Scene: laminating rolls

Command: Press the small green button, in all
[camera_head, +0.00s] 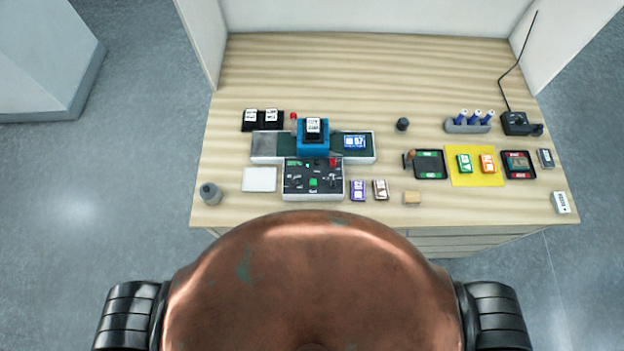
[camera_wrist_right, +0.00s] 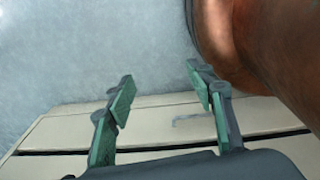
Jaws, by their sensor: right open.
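A dark control panel (camera_head: 328,192) with a pale rim lies on the table in front of the blue laminating machine (camera_head: 313,143). It carries a green button (camera_head: 313,182) near its middle, smaller green marks, and a red control at its upper right. Which green mark is the small button is too small to tell. My right gripper (camera_wrist_right: 164,92) is open and empty in the right wrist view, over the table's drawer front, away from the panel. My left gripper is in neither view.
The wooden table (camera_head: 360,80) has clear room at the back. A white pad (camera_head: 260,180) lies left of the panel; a purple card (camera_head: 358,190) and a brown card (camera_head: 380,189) lie right. A grey bottle (camera_head: 210,194) stands front left. A yellow mat (camera_head: 475,181) holds cards.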

